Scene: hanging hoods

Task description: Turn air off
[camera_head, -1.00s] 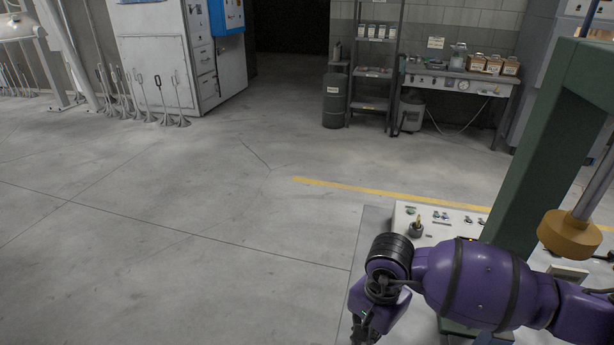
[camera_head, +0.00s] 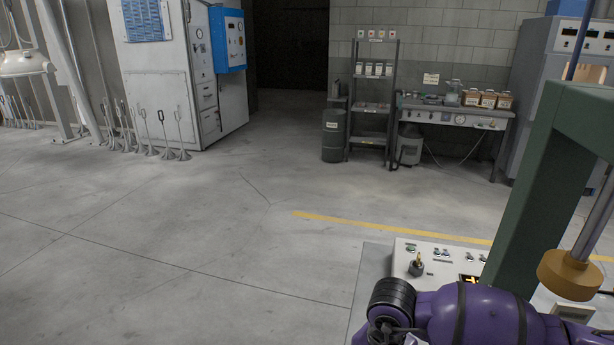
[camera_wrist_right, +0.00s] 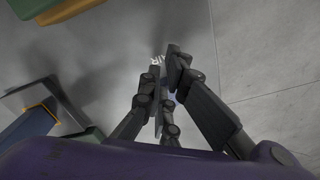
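A light control panel (camera_head: 450,252) stands at the lower right in the head view. My purple right arm covers the near part of the panel. My left gripper is out of view.
A green post (camera_head: 540,190) and a rod with a brass-coloured disc (camera_head: 570,274) stand close to my right arm. A shelf rack (camera_head: 372,105) and a bench (camera_head: 455,113) stand at the back.

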